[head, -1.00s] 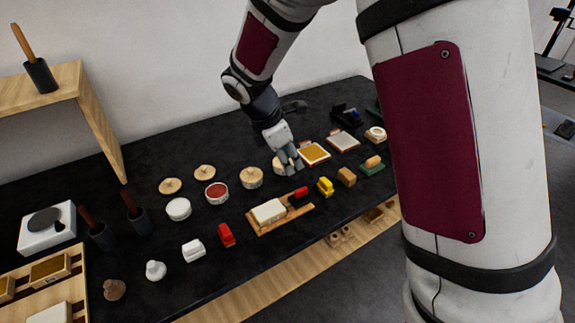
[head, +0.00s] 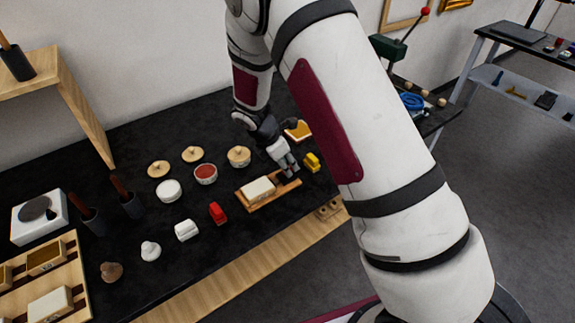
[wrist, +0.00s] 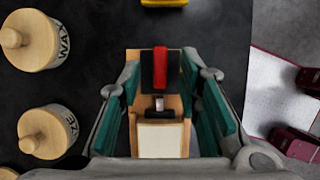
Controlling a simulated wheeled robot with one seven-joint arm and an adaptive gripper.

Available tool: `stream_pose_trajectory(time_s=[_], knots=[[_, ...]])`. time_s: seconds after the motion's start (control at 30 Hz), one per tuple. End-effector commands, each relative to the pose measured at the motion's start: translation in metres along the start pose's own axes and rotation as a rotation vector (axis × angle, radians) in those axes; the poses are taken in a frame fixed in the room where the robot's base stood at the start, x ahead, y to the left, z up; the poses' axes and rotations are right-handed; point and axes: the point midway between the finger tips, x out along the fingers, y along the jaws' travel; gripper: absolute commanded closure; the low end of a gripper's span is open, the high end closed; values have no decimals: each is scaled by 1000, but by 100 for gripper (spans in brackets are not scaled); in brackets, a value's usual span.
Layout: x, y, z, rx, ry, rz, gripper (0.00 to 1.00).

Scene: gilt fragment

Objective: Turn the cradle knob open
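The cradle (head: 253,205) is a wooden tray holding a cream block (head: 258,189), near the table's front edge. In the wrist view its red knob (wrist: 160,68) stands on a black part (wrist: 147,72) beyond the cream block (wrist: 160,140), its long side in line with my fingers. My gripper (head: 287,166) is over the right end of the cradle and hides the knob in the head view. In the wrist view my gripper (wrist: 162,85) is open, its green-padded fingers on both sides of the knob with gaps. I cannot tell its height above the knob.
A yellow object (head: 312,162) stands just right of the cradle, and a red one (head: 217,212) to its left. Lidded jars (head: 239,157) and a red-filled bowl (head: 205,174) stand behind. Bare black table (head: 215,250) lies in front of the red object.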

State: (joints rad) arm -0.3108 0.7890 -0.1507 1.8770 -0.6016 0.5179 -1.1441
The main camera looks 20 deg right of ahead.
Motion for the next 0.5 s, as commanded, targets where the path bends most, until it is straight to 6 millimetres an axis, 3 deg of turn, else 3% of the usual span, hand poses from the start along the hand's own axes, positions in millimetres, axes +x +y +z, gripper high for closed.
stream_pose_trajectory(time_s=[0.17,0.47,0.5], knots=[[13,0,0,0,0,0,68],[16,0,0,1,0,1,68],[16,0,0,1,0,1,73]])
